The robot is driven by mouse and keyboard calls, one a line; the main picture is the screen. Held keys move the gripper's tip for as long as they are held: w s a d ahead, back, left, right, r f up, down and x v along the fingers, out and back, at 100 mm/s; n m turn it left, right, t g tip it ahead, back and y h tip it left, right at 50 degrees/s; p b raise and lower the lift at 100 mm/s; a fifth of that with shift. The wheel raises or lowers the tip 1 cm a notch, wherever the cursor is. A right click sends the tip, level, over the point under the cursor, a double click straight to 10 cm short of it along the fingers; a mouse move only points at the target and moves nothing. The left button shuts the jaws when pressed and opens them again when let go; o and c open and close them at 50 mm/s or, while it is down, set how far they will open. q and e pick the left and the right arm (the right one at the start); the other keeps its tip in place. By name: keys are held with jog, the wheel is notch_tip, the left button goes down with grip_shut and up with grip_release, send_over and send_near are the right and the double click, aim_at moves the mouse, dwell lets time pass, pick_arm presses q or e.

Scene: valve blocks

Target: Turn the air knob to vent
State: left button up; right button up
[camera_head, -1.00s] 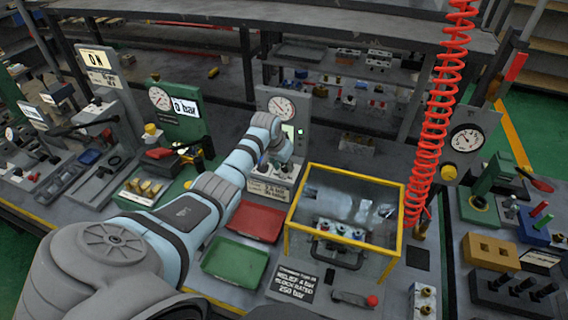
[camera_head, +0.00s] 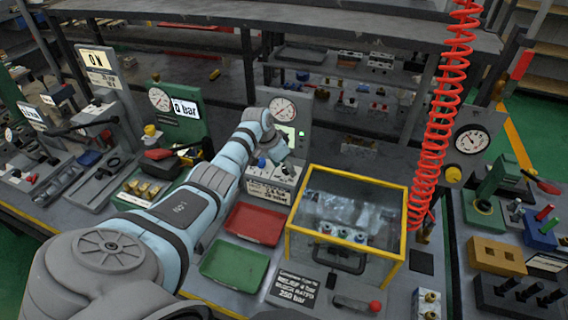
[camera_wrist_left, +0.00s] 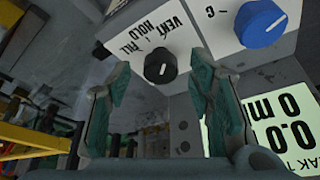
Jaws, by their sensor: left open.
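The air knob (camera_wrist_left: 160,66) is black with a white pointer mark and sits on a pale panel marked VENT, FILL and HOLD. In the left wrist view the lettering is upside down, and the pointer's exact setting is hard to tell. My left gripper (camera_wrist_left: 160,88) is open, its two teal fingers on either side of the knob in the picture; I see no clear contact. In the head view my left arm reaches over the test station (camera_head: 272,186), and the gripper and wrist partly cover its panel. My right gripper is out of view.
A blue knob (camera_wrist_left: 261,22) and a lit display (camera_wrist_left: 282,118) are close to the right finger. A gauge (camera_head: 284,109) stands above the station. A red tray (camera_head: 254,224), a green tray (camera_head: 235,265) and a yellow-framed clear box (camera_head: 347,225) stand nearby. A red coiled hose (camera_head: 440,125) hangs right.

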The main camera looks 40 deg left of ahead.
pick_arm(q)
jog(key=v, duration=1.2)
jog(key=shift+f, duration=0.15)
